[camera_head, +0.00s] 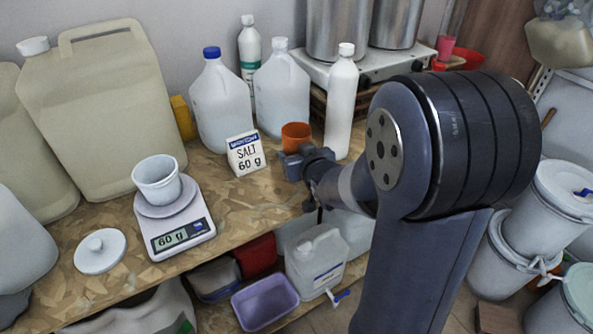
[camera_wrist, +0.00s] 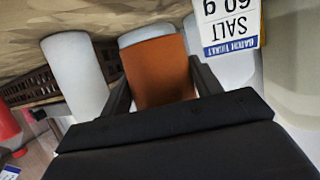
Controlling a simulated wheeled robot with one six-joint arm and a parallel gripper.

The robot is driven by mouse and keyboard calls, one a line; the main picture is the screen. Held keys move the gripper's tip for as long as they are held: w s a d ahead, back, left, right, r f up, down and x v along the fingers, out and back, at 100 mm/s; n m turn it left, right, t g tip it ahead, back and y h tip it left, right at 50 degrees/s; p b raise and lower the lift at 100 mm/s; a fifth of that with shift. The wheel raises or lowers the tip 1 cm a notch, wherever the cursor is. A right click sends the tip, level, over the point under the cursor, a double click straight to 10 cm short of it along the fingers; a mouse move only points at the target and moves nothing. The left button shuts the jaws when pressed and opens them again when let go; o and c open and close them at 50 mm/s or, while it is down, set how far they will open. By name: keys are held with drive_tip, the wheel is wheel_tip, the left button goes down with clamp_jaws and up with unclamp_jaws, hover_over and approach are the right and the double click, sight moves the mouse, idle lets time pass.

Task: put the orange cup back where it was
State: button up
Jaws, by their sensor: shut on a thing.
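The orange cup (camera_head: 296,134) is on the right part of the wooden worktop, just right of the salt card. My gripper (camera_head: 293,158) is shut on it from the front. In the wrist view the orange cup (camera_wrist: 158,72) sits between the two dark fingers (camera_wrist: 160,88). The gripper hides the cup's lower part in the head view, so I cannot tell whether it touches the worktop.
A white card reading "SALT 60 g" (camera_head: 246,154) stands close left of the cup. A white bottle (camera_head: 341,105) stands close right, and jugs (camera_head: 281,90) stand behind. A scale (camera_head: 175,219) reading 60 g holds a white tub (camera_head: 158,182). The worktop's middle is clear.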

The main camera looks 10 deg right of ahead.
drive_tip(key=shift+f, duration=2.6)
drive_tip(key=shift+f, duration=0.1)
drive_tip(key=shift+f+b, duration=0.1)
drive_tip(key=shift+b, duration=0.2)
drive_tip(key=o, duration=1)
drive_tip(key=shift+o, duration=0.2)
drive_tip(key=shift+r+p, duration=0.35)
drive_tip(key=shift+p, duration=0.1)
drive_tip(key=shift+s, duration=0.4)
drive_tip(key=v, duration=1.1)
drive_tip(key=shift+b, duration=0.35)
drive_tip(key=shift+d, duration=0.1)
